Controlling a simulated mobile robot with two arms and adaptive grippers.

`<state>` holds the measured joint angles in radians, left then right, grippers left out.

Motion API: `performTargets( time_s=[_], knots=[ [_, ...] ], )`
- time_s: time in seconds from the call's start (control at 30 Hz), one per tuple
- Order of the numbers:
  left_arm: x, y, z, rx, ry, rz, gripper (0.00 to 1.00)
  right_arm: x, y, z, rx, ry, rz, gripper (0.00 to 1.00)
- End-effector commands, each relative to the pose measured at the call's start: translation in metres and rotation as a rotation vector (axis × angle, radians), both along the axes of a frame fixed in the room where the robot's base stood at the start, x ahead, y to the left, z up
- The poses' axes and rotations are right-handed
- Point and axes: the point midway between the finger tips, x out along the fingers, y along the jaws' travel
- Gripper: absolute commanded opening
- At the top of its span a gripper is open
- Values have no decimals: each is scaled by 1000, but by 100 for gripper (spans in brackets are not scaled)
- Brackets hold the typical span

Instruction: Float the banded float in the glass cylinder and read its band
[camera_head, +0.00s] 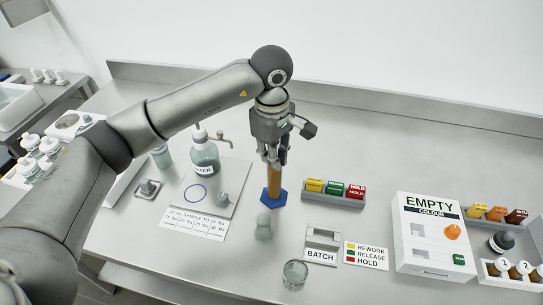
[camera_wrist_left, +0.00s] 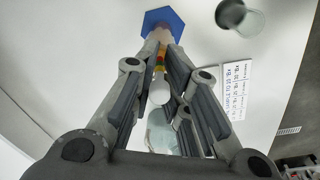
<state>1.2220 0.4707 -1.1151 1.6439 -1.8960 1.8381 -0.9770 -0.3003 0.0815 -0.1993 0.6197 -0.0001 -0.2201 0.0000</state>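The glass cylinder (camera_head: 273,182) stands on a blue hexagonal base and looks amber-brown inside. Its blue base (camera_wrist_left: 164,20) also shows in the left wrist view. My left gripper (camera_head: 271,160) points down right above the cylinder, with its fingertips at about the height of its top. In the left wrist view the banded float (camera_wrist_left: 159,72) lies between the nearly closed fingers, its pale rounded end toward the palm and red, yellow and green bands beyond. The fingers look shut on it. How far the float's lower end reaches into the cylinder is hidden. My right gripper is not in view.
A glass vessel (camera_head: 263,227) stands just in front of the cylinder, and another (camera_head: 295,274) near the front edge. A WATER bottle (camera_head: 204,155) is at the left. Yellow, green and red blocks sit in a rack (camera_head: 333,201). The white EMPTY COLOUR box (camera_head: 427,235) stands right.

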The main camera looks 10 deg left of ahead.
Motion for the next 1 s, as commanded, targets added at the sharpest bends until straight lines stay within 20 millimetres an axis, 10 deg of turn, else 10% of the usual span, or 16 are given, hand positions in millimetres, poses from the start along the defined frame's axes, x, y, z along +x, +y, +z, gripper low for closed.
performTargets(
  time_s=[0.03,0.37,1.0],
  knots=[
    [-10,-1,-28,16,46,-7,28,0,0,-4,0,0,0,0],
    [-11,-1,-27,16,46,-9,34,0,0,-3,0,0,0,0],
    [-9,0,7,17,34,-8,34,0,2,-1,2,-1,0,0]
  ],
)
